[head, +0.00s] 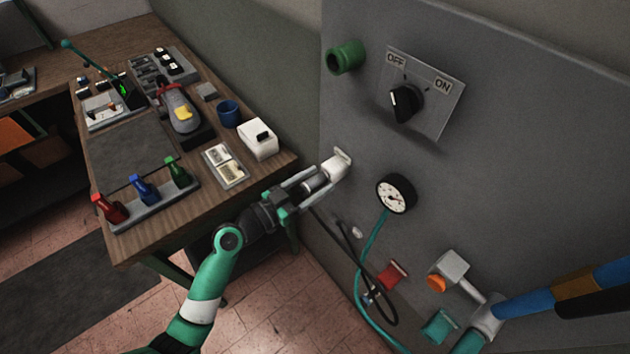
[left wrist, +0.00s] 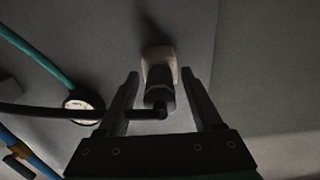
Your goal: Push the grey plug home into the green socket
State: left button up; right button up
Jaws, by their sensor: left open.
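The green socket (head: 345,57) is a short green cylinder with a dark opening, high on the grey panel, well above my left gripper. The grey plug (head: 315,183) is at a pale block-like holder (head: 337,166) lower on the panel, with its black cable hanging down. In the left wrist view the plug (left wrist: 158,97) points at the holder (left wrist: 160,62); how deep it sits is unclear. My left gripper (head: 318,181) is open, with one finger on each side of the plug. In the wrist view, gaps show between plug and fingers. My right gripper is not visible.
An OFF/ON switch (head: 404,103) is beside the green socket. A gauge (head: 396,194) with a teal hose, a red fitting (head: 392,274) and a teal fitting (head: 439,327) are lower on the panel. A cluttered workbench (head: 235,200) stands left.

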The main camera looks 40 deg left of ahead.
pick_arm(q)
jog(key=shift+c, duration=0.4)
grip_shut()
jog(key=shift+s, duration=0.1)
dwell(1.0)
jog(key=shift+s+a+b, duration=0.2)
jog(key=shift+s+b, duration=0.1)
jog(key=shift+s, duration=1.15)
jog(key=shift+s+a+b, duration=0.2)
jog(key=shift+s+b, duration=0.05)
jog(key=shift+s, duration=1.2)
jog(key=shift+s+a, duration=0.1)
jog(key=shift+s, duration=0.85)
notch_tip(320, 180, up, 28)
jog(key=p, duration=2.3)
send_over(303, 191)
jog(key=s, duration=0.4)
jog(key=shift+s+a, duration=0.15)
jog(key=shift+a, duration=0.2)
